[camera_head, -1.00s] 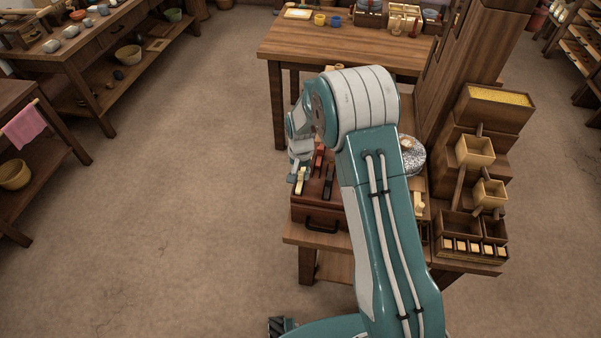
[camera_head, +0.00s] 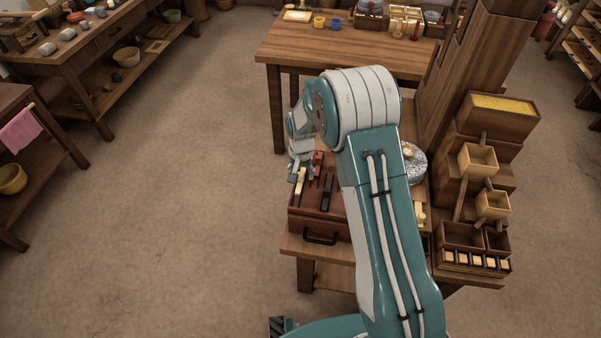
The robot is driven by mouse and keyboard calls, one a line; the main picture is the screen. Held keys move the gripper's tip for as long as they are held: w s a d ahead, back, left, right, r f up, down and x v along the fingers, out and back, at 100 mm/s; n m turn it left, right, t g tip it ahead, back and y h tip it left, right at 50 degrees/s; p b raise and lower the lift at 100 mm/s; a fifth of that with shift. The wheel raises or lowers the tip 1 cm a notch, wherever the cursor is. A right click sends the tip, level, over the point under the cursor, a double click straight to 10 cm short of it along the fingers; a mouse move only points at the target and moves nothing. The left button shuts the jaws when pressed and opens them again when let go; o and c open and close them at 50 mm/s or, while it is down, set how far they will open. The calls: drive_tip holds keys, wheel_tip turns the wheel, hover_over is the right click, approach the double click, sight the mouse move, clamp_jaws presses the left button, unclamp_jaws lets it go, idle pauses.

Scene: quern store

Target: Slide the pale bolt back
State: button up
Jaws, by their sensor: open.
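The pale bolt (camera_head: 300,185) is a short cream-yellow piece on the left part of the top of a red-brown wooden chest (camera_head: 305,224). A red piece (camera_head: 318,160) and a dark piece (camera_head: 327,193) are to its right on the same top. My gripper (camera_head: 301,172) is open, pointing down over the far end of the pale bolt, with its fingers to either side of it in the picture. I cannot tell whether they touch it. My arm hides the right part of the chest.
The chest, with a dark front handle (camera_head: 320,238), stands on a low wooden bench (camera_head: 292,246). A tall wooden post and stepped boxes (camera_head: 495,118) stand to the right. A speckled round stone (camera_head: 414,165) shows behind my arm. The floor at left is clear.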

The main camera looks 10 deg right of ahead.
wheel_tip(320, 180, up, 12)
idle(0.5)
idle(0.3)
drive_tip(key=s+d+r+n+t, duration=0.1)
drive_tip(key=s+d+r, duration=0.1)
drive_tip(key=s+r, duration=0.55)
drive_tip(key=s+d+r+n+t, duration=0.1)
drive_tip(key=s+d+r+t, duration=0.15)
drive_tip(key=s+r, duration=0.5)
drive_tip(key=s+d+r+t, duration=0.1)
drive_tip(key=s+r, duration=0.1)
drive_tip(key=s, duration=0.6)
drive_tip(key=s+d+r+n+t, duration=0.1)
drive_tip(key=s+d+r, duration=0.1)
drive_tip(key=s, duration=0.5)
drive_tip(key=shift+s+r+n, duration=0.25)
drive_tip(key=shift+s+n, duration=0.05)
drive_tip(key=shift+s, duration=0.05)
